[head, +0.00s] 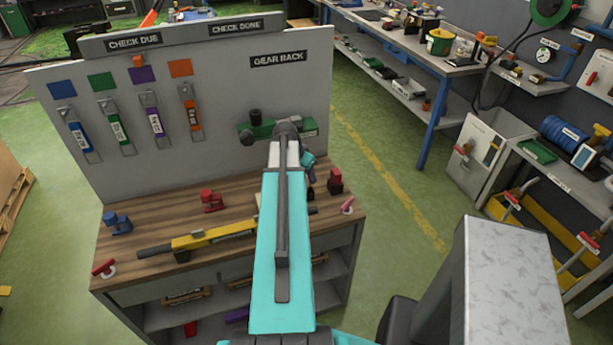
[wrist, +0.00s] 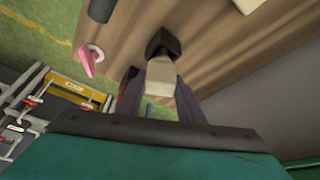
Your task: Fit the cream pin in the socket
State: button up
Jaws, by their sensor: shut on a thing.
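My gripper (wrist: 158,92) shows in the wrist view with its dark fingers on either side of a cream block, which I take as the cream pin (wrist: 161,74). The gripper is shut on it, above the wooden bench top. A black piece (wrist: 163,42) lies directly beyond the cream block; I cannot tell whether it touches it or is part of it. In the head view my arm hides most of the gripper and the pin. I cannot make out the socket for certain in either view.
The wooden bench (head: 150,225) carries a yellow tool (head: 213,240), a red block (head: 211,201), a blue block (head: 117,223), a dark red block (head: 335,181) and a pink-handled piece (head: 347,205). A grey panel (head: 225,85) with hanging tags stands behind. Green floor lies open to the right.

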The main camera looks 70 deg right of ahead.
jog(key=shift+r+p, duration=0.95)
jog(key=shift+r, duration=1.5)
jog(key=shift+r, duration=0.15)
jog(key=shift+r+p, duration=1.15)
jog(key=shift+r, duration=1.2)
